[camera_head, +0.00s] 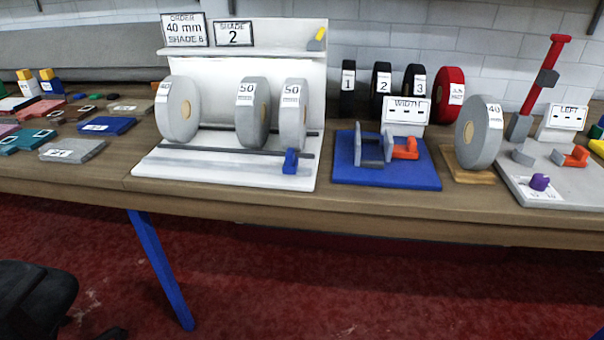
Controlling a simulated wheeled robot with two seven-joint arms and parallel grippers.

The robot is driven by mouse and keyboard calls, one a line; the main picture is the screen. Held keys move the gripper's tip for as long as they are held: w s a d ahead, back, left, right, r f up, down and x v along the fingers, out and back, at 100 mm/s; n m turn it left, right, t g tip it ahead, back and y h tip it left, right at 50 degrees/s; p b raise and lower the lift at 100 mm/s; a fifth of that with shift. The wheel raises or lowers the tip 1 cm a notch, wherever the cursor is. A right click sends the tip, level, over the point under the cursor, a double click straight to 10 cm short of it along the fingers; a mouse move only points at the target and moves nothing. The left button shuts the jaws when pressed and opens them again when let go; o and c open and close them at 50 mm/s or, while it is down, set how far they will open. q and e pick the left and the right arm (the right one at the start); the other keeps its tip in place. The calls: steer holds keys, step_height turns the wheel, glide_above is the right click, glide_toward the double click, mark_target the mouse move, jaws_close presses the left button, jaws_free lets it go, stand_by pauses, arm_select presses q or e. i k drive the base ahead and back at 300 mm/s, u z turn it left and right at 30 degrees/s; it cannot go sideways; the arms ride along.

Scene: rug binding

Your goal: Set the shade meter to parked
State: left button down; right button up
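A display reading SHADE 2 (233,34) stands on the top ledge of the white rack. It is the only thing labelled like a shade meter. A small yellow and grey piece (317,39) stands tilted at the right end of the same ledge; I cannot tell if it is part of the meter. No "parked" marking is legible. Neither of my grippers is in view.
The white rack (160,172) holds grey rolls marked 50 (252,112) and another grey roll (178,110). An order sign (184,30) reads 40 mm. A blue WIDTH fixture (385,180) and a red-levered station (545,85) stand right. Sample pieces (72,150) crowd the left.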

mark_target(289, 165)
steer(key=k, duration=0.1)
steer(key=z, duration=1.7)
steer(key=i, duration=1.2)
steer(key=u, duration=2.05)
